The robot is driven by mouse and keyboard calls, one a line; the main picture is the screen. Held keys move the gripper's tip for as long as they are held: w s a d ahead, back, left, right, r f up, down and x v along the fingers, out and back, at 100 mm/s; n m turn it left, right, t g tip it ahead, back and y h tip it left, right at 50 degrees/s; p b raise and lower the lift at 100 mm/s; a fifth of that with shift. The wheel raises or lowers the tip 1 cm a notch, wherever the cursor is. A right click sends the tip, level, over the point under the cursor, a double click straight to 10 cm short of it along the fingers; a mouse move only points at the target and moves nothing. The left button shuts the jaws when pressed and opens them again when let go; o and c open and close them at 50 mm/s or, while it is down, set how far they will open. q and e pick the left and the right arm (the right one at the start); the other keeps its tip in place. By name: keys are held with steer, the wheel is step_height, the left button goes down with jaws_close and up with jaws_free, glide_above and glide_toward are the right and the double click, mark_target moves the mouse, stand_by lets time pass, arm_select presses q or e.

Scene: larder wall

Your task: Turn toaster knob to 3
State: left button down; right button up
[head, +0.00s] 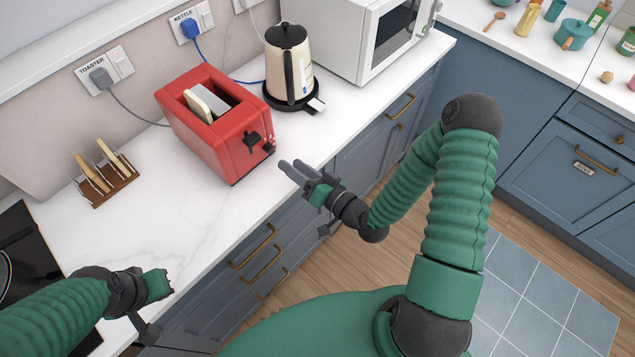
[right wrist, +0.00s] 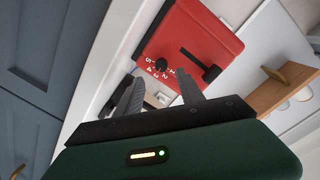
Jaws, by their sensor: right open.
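The red toaster (head: 213,122) stands on the white counter with a slice of bread in its top slot. Its end face with a dark lever (head: 252,141) and a small knob (head: 268,147) faces my right gripper. In the right wrist view the toaster (right wrist: 196,30) shows a round black knob (right wrist: 161,64) with white numbers around it, and the black lever (right wrist: 201,65). The knob's setting is too small to tell. My right gripper (head: 291,168) is open and empty, a little short of the knob. My left gripper (head: 165,284) is over the counter's front edge; its fingers are unclear.
A cream kettle (head: 289,68) on its dark base and a white microwave (head: 357,35) stand beyond the toaster. A wooden toast rack (head: 107,180) with slices stands left of it. The counter (head: 185,215) in front of the rack is clear.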

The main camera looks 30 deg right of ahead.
steer(key=p+v, duration=0.2)
steer(key=v, duration=0.7)
steer(key=shift+s+d+p, duration=0.3)
steer(key=shift+s+p, duration=0.05)
